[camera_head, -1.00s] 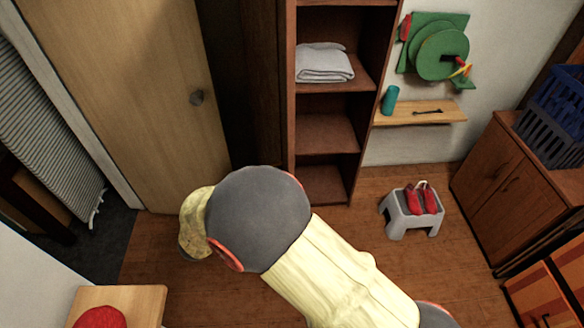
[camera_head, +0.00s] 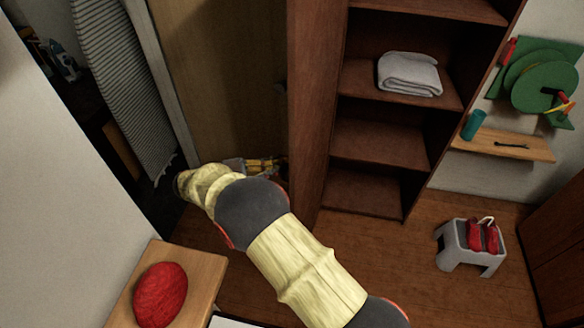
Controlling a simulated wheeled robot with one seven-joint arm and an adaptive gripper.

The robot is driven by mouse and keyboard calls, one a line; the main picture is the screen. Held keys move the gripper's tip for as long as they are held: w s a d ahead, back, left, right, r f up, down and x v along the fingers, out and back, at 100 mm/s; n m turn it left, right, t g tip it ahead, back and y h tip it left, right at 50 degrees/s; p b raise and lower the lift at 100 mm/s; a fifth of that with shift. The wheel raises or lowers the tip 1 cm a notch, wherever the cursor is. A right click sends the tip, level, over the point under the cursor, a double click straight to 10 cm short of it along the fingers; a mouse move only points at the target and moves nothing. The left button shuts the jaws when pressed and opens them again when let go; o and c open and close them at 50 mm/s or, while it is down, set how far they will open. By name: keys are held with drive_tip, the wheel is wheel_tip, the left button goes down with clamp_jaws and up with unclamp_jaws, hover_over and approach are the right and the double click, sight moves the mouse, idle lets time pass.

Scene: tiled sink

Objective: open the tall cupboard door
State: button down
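The tall brown cupboard (camera_head: 375,143) stands right of centre with its shelves in plain view. A tall brown panel (camera_head: 315,95) runs along its left edge; I cannot tell whether this is its swung-open door or its side wall. My gripper (camera_head: 262,164) shows small and partly hidden beyond my yellow and grey arm, low in front of the light wood room door and left of the panel's lower part. I cannot see whether it touches the panel, nor whether its fingers are open or shut.
The light wood room door (camera_head: 215,75) is behind my gripper. A folded towel (camera_head: 409,74) lies on a shelf. A grey stool (camera_head: 468,247) with red shoes stands at right. A wooden table (camera_head: 195,275) with a red round object (camera_head: 161,294) is at lower left. Floor is clear before the cupboard.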

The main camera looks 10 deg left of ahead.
drive_tip(key=shift+a+f, duration=0.15)
drive_tip(key=shift+a, duration=0.25)
drive_tip(key=c, duration=2.3)
unclamp_jaws()
drive_tip(key=shift+s, duration=0.15)
